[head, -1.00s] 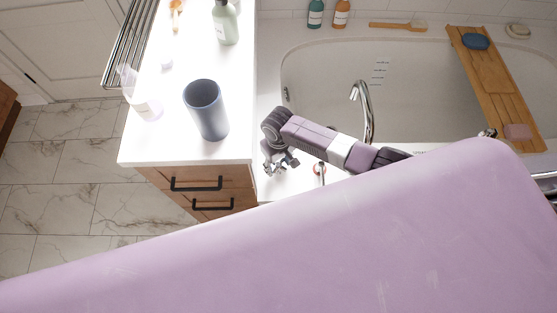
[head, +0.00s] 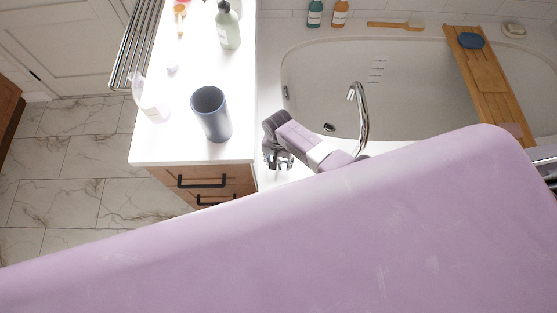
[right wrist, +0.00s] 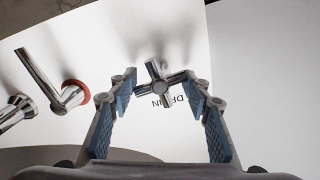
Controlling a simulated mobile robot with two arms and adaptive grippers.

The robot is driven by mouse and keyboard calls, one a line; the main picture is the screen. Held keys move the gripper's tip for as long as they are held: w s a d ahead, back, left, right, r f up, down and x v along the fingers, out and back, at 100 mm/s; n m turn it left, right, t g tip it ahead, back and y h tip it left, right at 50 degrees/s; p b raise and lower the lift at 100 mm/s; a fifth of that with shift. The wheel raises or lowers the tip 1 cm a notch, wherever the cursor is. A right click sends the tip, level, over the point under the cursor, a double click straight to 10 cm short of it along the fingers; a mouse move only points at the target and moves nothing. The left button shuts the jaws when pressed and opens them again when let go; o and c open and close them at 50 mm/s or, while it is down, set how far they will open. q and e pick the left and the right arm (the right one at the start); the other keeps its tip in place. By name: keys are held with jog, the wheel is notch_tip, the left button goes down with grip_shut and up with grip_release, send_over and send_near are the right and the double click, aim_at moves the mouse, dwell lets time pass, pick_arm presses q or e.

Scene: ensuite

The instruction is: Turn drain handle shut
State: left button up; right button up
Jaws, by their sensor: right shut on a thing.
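The drain handle (right wrist: 158,83) is a chrome cross-shaped knob on the white tub deck. In the head view my right gripper (head: 277,160) points down at the deck between the counter and the tub, and the handle cannot be made out there. My left gripper is not in view.
A chrome lever with a red ring (right wrist: 73,95) stands left of the handle in the wrist view. The tall spout (head: 361,118) rises at the bathtub (head: 420,75). A white counter (head: 185,140) with a dark blue cup (head: 210,113) is at the left.

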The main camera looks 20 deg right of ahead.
aim_at(279, 162)
jog(key=shift+w+m, duration=0.1)
jog(key=shift+m, duration=0.6)
jog(key=shift+r, duration=0.1)
jog(key=o, duration=1.2)
notch_tip(279, 162, up, 12)
jog(key=shift+f, duration=0.1)
